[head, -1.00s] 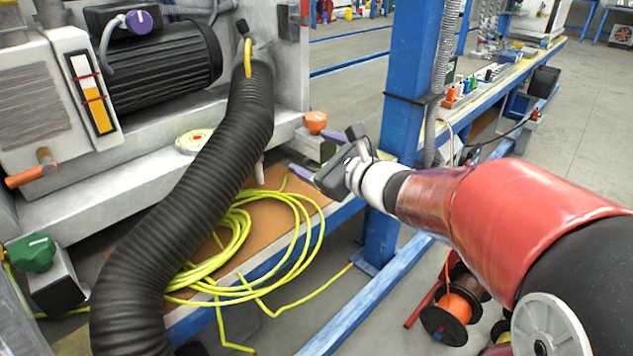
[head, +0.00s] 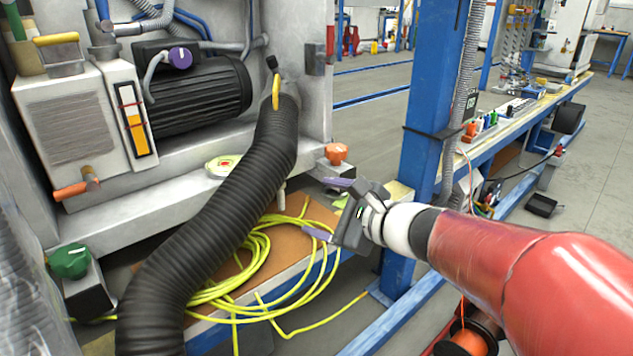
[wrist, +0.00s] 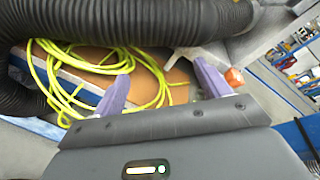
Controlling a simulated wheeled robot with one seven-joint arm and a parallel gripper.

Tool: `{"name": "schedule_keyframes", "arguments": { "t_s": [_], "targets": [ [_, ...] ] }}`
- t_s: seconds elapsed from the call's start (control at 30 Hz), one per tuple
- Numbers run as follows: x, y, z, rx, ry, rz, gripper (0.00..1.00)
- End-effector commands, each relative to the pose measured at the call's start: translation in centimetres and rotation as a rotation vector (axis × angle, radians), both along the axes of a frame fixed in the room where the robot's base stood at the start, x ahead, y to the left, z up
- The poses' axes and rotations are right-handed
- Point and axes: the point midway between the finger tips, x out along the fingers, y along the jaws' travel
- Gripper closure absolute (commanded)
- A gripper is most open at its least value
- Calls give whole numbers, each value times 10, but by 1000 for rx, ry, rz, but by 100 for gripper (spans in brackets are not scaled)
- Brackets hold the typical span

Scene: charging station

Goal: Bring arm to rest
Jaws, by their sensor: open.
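My gripper (head: 328,208) is at the centre of the head view, at the end of my red arm, which reaches in from the right. Its two purple fingers are spread apart with nothing between them. In the wrist view the open fingers (wrist: 160,88) point toward the brown board and the yellow cable. The gripper is in front of the machine's lower right corner, left of the blue post. I cannot tell its exact distance from the board.
A black corrugated hose (head: 228,205) runs down from the machine. A coiled yellow cable (head: 262,262) lies on the brown board (head: 292,213). An orange knob (head: 336,153) is just above the gripper. A blue post (head: 433,110) stands to its right, with a workbench (head: 490,150) behind.

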Motion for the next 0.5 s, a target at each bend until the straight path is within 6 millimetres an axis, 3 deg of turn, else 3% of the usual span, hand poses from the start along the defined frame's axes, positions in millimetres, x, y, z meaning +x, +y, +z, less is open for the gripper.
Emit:
{"name": "schedule_keyframes", "arguments": {
  "t_s": [0.13,0.27,0.37,0.5],
  "targets": [
    [-29,13,2,-175,-47,121,25],
    [-75,21,-7,-478,-120,315,25],
    [-111,15,-18,-740,-179,473,25],
    [-151,-11,-30,-1108,-254,682,25]
  ]
}}
